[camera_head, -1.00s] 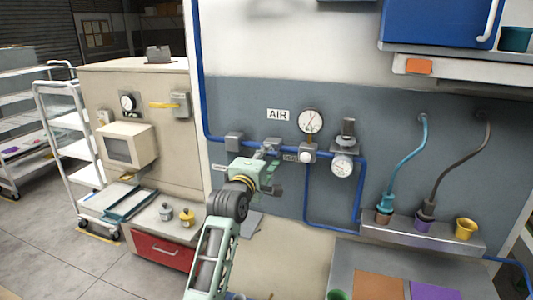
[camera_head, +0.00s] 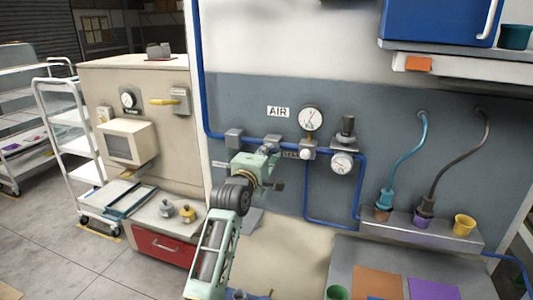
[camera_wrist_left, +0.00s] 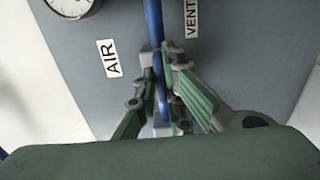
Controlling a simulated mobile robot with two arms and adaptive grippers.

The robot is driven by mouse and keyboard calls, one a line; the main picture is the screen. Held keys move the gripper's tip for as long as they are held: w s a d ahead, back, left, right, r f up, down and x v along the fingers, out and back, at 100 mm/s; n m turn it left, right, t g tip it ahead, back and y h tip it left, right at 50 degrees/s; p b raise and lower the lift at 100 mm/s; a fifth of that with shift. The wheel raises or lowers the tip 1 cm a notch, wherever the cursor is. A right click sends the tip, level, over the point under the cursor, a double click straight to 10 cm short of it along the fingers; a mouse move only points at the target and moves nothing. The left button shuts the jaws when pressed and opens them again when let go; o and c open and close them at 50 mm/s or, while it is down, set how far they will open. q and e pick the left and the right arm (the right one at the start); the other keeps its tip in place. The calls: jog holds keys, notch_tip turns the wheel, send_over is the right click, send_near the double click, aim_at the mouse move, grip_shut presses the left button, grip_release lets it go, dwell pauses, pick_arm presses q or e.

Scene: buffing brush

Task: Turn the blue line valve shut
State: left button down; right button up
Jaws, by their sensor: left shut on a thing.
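The blue air line (camera_head: 218,138) runs along the grey wall panel below the AIR sign (camera_head: 278,112). My left gripper (camera_head: 268,149) reaches up to this line just below the sign and hides most of the valve there. In the left wrist view the blue pipe (camera_wrist_left: 153,22) runs down between the green-padded fingers. A blue valve handle (camera_wrist_left: 162,100) lies between them, and the left gripper (camera_wrist_left: 160,78) is shut on it. The handle's exact angle is hard to tell. My right gripper is not in view.
A round gauge (camera_head: 311,119) and a regulator with a second gauge (camera_head: 341,162) sit right of the valve. A VENT label (camera_wrist_left: 191,18) is close to the fingers. A shelf with hoses and cups (camera_head: 420,232) is at the right. A beige cabinet (camera_head: 140,85) stands left.

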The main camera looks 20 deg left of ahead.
pick_arm(q)
jog(key=shift+m, duration=0.3)
jog(key=shift+r+m+p, duration=0.1)
jog(key=shift+m+p, duration=1.7)
jog(key=shift+m, duration=6.8)
jog(key=c, duration=2)
grip_release()
jog(key=shift+o, duration=0.7)
jog(key=shift+w, duration=0.1)
